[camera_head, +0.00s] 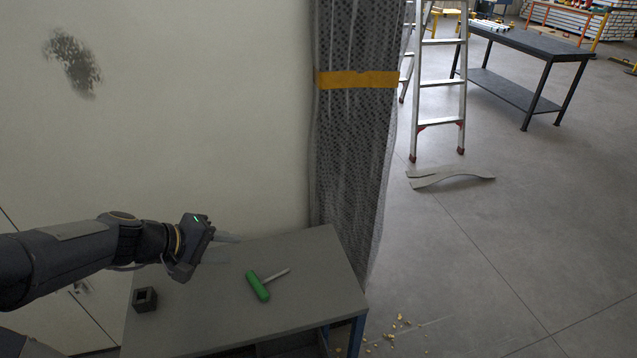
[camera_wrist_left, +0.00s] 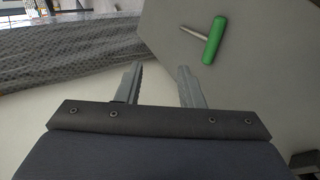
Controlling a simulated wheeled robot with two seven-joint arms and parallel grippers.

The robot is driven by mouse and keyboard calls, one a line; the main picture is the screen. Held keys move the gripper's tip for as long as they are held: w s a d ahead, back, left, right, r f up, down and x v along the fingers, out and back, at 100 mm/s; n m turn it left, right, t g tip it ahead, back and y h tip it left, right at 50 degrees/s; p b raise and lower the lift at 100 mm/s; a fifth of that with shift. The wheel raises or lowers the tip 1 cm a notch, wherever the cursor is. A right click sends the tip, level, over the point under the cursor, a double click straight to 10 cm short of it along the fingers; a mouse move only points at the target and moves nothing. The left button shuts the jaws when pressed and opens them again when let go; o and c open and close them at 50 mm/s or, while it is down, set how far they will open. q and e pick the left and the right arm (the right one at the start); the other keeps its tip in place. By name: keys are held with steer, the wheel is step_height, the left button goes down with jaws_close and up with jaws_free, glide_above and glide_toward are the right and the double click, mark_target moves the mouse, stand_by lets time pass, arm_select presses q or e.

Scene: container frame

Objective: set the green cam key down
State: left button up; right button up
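The green cam key (camera_head: 258,287) lies flat on the grey table top (camera_head: 215,318), its green handle toward the front and its metal shaft pointing right and back. It also shows in the left wrist view (camera_wrist_left: 214,40), past the fingertips and to the right. My left gripper (camera_head: 233,247) is over the table's back left part, apart from the key. In the left wrist view its two fingers (camera_wrist_left: 158,78) stand apart with nothing between them. My right gripper is not in either view.
A dark square block with a socket (camera_head: 145,299) stands at the table's left edge. A pale wall (camera_head: 200,120) and a wrapped grey column (camera_head: 350,150) with a yellow band rise behind the table. The table top right of the key is clear.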

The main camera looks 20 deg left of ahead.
arm_select(q)
steer(key=s+d+r+m+g+y, duration=0.1)
steer(key=s+d+m+g+y, duration=0.1)
steer(key=s+d+m, duration=0.7)
steer(key=s+d, duration=0.1)
steer(key=s, duration=0.6)
steer(key=shift+d+r, duration=0.35)
steer(key=shift+d, duration=0.05)
